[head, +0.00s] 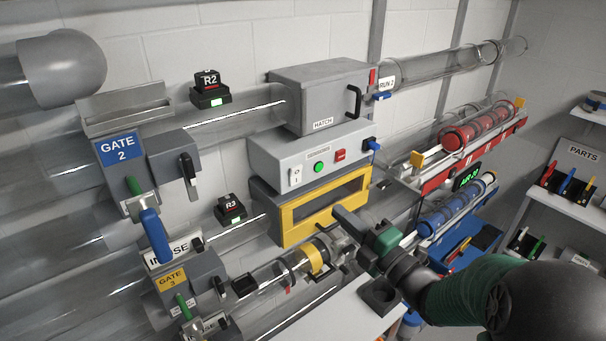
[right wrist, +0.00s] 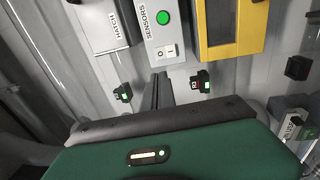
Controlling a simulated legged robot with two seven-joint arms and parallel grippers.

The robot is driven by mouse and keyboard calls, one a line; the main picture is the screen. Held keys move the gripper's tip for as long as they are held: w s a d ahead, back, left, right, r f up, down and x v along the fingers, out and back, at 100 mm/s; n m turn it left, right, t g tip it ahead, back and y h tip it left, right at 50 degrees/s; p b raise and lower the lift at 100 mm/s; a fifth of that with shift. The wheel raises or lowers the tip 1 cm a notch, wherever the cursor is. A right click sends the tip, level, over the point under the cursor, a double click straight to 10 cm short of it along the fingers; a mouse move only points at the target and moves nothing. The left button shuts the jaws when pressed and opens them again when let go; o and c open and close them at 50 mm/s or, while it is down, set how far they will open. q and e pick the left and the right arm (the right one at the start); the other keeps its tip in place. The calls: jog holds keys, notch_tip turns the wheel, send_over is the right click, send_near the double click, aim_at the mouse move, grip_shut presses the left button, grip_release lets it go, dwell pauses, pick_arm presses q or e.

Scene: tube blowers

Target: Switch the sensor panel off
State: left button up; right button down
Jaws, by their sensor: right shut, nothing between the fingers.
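The sensor panel (head: 270,158) is a light grey box on the wall, between the HATCH box and a yellow-framed window. Its white rocker switch (head: 295,176) is at the left of its face, beside a lit green lamp (head: 319,167) and a red button (head: 340,155). The right wrist view shows the switch (right wrist: 167,51) and green lamp (right wrist: 162,18) above the fingers. My right gripper (head: 340,213) is shut and empty, in front of the yellow window, below and right of the switch. It appears apart from the panel. My left gripper is out of view.
The HATCH box (head: 318,95) with a black handle sits above the panel. The yellow-framed window (head: 324,207) is below. Clear tubes and the GATE 2 unit (head: 120,147) are at left. Red and blue canister racks and a PARTS shelf (head: 575,160) are at right.

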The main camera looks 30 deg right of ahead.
aim_at(296, 172)
jog(key=w+p, duration=0.1)
jog(key=w, duration=0.3)
jog(key=w+r+p, duration=0.1)
jog(key=w+p, duration=0.1)
jog(key=w, duration=0.2)
jog(key=w+p, duration=0.1)
jog(key=w, duration=0.4)
jog(key=shift+a+r+p, duration=0.25)
jog(key=shift+r+p, duration=0.1)
jog(key=shift+p, duration=0.05)
jog(key=shift+w+a+f, duration=0.1)
jog(key=shift+w, duration=0.6)
